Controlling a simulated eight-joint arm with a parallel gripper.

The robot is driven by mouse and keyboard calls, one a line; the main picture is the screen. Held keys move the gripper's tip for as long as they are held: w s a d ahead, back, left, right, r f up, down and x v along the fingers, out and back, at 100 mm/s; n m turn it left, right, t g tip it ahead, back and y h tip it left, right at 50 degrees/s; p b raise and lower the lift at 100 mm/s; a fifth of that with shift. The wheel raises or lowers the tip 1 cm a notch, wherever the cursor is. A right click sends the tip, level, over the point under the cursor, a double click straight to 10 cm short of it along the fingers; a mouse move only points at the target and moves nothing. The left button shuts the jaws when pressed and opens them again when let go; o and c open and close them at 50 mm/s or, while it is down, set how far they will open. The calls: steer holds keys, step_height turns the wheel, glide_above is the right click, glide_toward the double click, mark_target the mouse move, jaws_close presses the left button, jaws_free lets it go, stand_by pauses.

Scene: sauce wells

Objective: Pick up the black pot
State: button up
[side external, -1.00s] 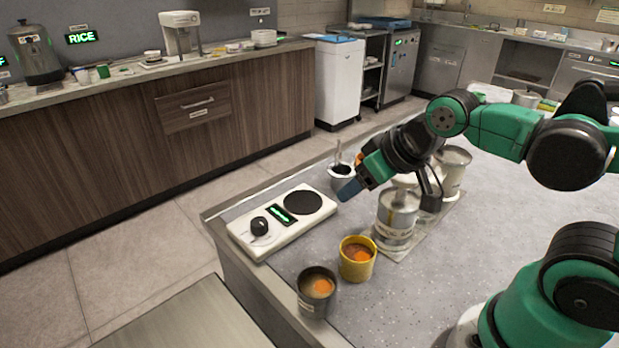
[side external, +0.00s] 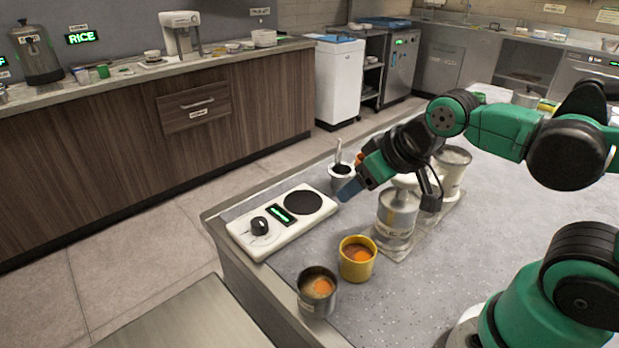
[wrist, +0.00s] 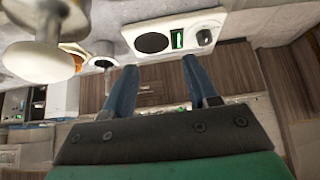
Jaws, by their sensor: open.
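A dark grey metal pot (side external: 309,304) with an orange blob in its contents stands at the front corner of the counter; it is the darkest pot in the side view. A yellow pot (side external: 350,269) with similar contents stands just behind it to the right. My gripper (side external: 349,189) hangs in the air near the right end of the white scale-like device, well behind both pots and touching neither. In the wrist view my gripper (wrist: 160,64) has its two blue fingers wide apart with nothing between them. I cannot make out the dark pot in the wrist view.
The white device (side external: 258,238) with a black disc and knob lies left of my gripper. A small cup with a spoon (side external: 341,182) stands behind it. Pump dispensers (side external: 398,220) stand close on the right, and one pump head (wrist: 40,60) shows in the wrist view.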

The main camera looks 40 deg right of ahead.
steer(key=shift+o, duration=0.2)
steer(key=o, duration=0.7)
steer(key=n+g, duration=0.7)
steer(key=n, duration=1.2)
glide_toward(317, 285)
steer(key=s+a, duration=0.1)
steer(key=shift+s+a+f+n, duration=0.2)
steer(key=shift+a+f+n, duration=0.1)
steer(key=shift+f+n, duration=0.15)
steer(key=shift+a+f+n, duration=0.1)
steer(key=shift+f+n, duration=0.05)
steer(key=shift+n, duration=0.1)
steer(key=shift+f, duration=2.65)
